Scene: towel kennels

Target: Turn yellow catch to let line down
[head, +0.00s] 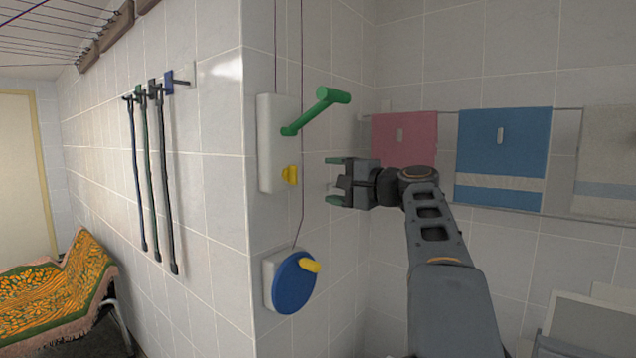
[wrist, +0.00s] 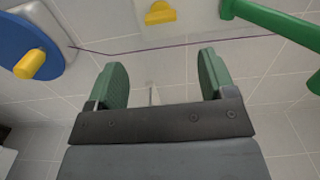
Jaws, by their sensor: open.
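The yellow catch (head: 290,175) is a small knob low on a white wall box (head: 272,145). It also shows at the top of the wrist view (wrist: 160,13). A green crank handle (head: 318,110) sticks out above the catch. Below is a blue disc (head: 296,283) with a yellow knob (head: 310,266), on its own white mount. A thin purple line (head: 302,190) runs down past the box to the disc. My gripper (head: 335,179) is open and empty, to the right of the catch and apart from it. In the wrist view its green fingers (wrist: 160,85) stand wide apart.
Pink (head: 404,140) and blue (head: 503,150) towels hang on a rail behind my arm. Several leads (head: 155,180) hang on the left wall. A patterned cloth (head: 60,285) covers a seat at lower left. Overhead lines cross at upper left.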

